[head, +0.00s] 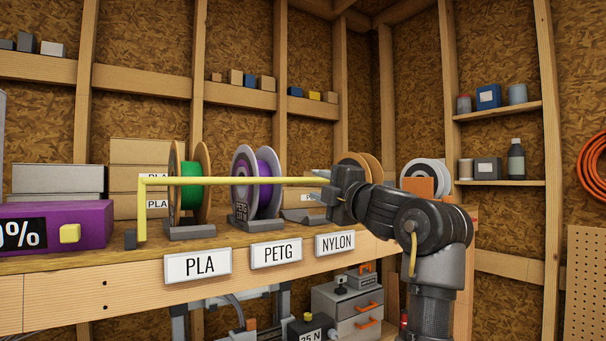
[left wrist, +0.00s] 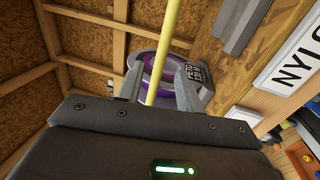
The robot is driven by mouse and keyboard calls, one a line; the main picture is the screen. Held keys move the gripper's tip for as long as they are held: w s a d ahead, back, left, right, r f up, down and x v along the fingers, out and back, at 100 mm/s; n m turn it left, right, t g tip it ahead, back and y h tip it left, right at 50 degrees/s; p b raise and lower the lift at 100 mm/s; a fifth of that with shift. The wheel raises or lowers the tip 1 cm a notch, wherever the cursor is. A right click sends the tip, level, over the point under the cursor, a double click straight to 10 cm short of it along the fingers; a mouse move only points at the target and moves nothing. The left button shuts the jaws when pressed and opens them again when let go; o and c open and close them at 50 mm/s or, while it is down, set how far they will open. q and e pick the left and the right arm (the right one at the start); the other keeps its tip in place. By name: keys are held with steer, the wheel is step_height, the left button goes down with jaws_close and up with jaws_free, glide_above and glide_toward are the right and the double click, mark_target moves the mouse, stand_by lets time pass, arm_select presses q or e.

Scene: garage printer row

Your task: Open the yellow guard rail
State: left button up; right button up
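The yellow guard rail (head: 235,181) runs level across the front of the spools above the bench. In the left wrist view, the rail (left wrist: 164,60) passes between the two fingers of the left gripper (left wrist: 160,88). Gaps show on both sides of the rail, so the gripper looks open around it. My right gripper is in neither view.
A purple box (head: 60,224) is at the left. Labels PLA (head: 198,265), PETG (head: 276,253) and NYLON (head: 335,243) line the bench front.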

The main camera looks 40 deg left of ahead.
mark_target(308, 181)
arm_select(q)
steer(key=p+x, duration=0.3)
steer(key=x, duration=0.3)
steer(key=shift+a+r, duration=0.15)
steer(key=shift+a, duration=0.1)
steer(key=shift+w+a+p, duration=0.2)
steer(key=shift+a+p, duration=0.2)
steer(key=shift+a, duration=0.2)
steer(key=shift+c, duration=0.2)
jaws_close()
